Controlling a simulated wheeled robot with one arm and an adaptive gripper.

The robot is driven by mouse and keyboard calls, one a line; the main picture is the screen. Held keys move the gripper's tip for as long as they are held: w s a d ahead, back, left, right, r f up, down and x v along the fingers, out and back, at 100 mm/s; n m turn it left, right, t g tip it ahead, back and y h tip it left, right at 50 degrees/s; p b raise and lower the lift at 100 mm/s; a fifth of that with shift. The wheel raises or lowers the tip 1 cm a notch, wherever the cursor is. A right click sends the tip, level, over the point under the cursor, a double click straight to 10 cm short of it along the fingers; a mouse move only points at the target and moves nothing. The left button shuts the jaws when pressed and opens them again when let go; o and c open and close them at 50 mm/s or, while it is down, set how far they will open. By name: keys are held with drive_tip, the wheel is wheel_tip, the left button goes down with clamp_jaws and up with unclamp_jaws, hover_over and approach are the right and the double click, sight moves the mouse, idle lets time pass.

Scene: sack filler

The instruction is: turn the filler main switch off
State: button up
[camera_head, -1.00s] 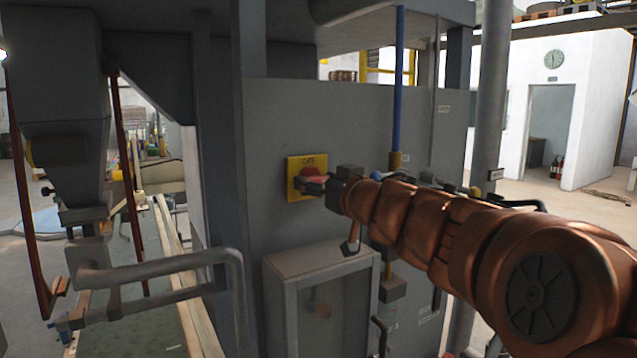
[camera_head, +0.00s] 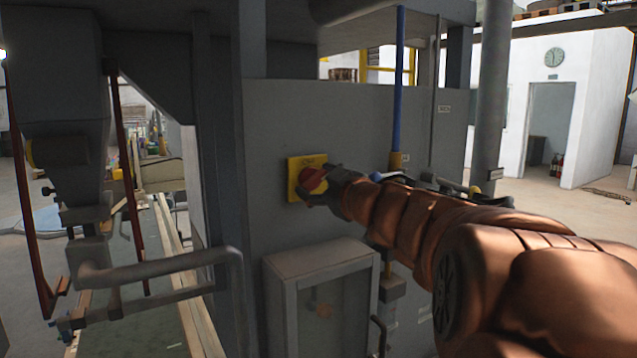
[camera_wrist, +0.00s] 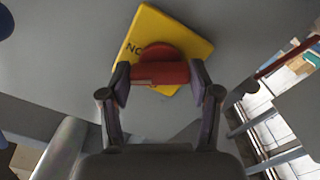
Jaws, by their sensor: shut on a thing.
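The main switch is a red rotary knob (camera_head: 314,180) on a square yellow plate (camera_head: 293,179), fixed to the grey cabinet wall. My gripper (camera_head: 309,191) is at the plate, its dark fingers shut on the knob. The knob's grip bar looks slanted in the head view. In the wrist view, the red knob (camera_wrist: 160,72) sits between my fingertips (camera_wrist: 161,84), one on each side. Some lettering shows on the yellow plate (camera_wrist: 190,45) beside the knob; the rest is hidden. The knob's exact setting cannot be told.
A grey box with a framed door (camera_head: 318,262) juts out below the switch. A blue upright rod (camera_head: 398,85) stands to the right, behind my arm. A bent grey rail (camera_head: 160,262) is at the lower left.

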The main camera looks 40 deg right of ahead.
drive_tip(key=n+b, duration=0.1)
drive_tip(key=n, duration=0.4)
drive_tip(key=shift+f+n, duration=0.1)
drive_tip(key=shift+n, duration=0.2)
drive_tip(key=n+b, duration=0.3)
drive_tip(key=n, duration=0.2)
drive_tip(key=shift+n, duration=0.3)
drive_tip(key=o, duration=1.1)
drive_tip(key=shift+o, duration=0.2)
drive_tip(key=s+a, duration=0.1)
drive_tip(key=s, duration=1.1)
